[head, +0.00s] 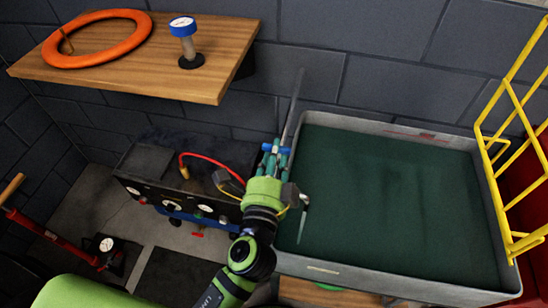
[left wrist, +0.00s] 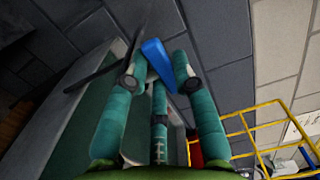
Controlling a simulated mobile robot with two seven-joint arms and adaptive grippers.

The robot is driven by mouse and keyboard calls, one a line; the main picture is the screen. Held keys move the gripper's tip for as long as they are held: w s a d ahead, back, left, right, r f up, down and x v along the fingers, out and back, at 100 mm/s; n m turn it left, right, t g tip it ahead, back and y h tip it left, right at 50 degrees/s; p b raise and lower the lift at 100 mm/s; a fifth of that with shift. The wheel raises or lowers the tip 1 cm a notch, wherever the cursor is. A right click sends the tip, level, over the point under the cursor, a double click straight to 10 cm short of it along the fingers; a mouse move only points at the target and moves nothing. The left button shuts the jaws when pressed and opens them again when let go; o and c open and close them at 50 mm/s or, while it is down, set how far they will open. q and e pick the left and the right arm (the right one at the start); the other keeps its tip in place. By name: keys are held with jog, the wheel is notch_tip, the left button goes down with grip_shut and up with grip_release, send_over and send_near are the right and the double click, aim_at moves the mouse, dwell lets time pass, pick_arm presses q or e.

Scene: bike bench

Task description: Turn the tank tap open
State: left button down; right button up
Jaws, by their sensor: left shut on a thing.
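The tank (head: 405,287) is a grey-rimmed basin filled with dark green, at the right in the head view. The tank tap's blue handle (left wrist: 158,62) lies between the fingers of my left gripper (left wrist: 158,75) in the left wrist view. In the head view my left gripper (head: 275,158) is at the tank's left back corner, shut on the blue handle, which shows only in small parts between the fingers. The tap's body is mostly hidden, and I cannot tell how far it is turned. My right gripper is not in view.
A thin grey bar (head: 293,105) rises just behind my left gripper, near the block wall. A black box with gauges (head: 165,195) and a red hose (head: 215,160) stand left of it. A wooden shelf (head: 225,60) hangs above. A yellow rack (head: 510,150) stands right of the tank.

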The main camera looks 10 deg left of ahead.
pick_arm(q)
jog(key=shift+y, duration=0.3)
jog(key=c, duration=1)
grip_release()
jog(key=s, duration=0.8)
jog(key=s+d, duration=0.1)
jog(key=s, duration=0.3)
jog(key=shift+w, duration=0.1)
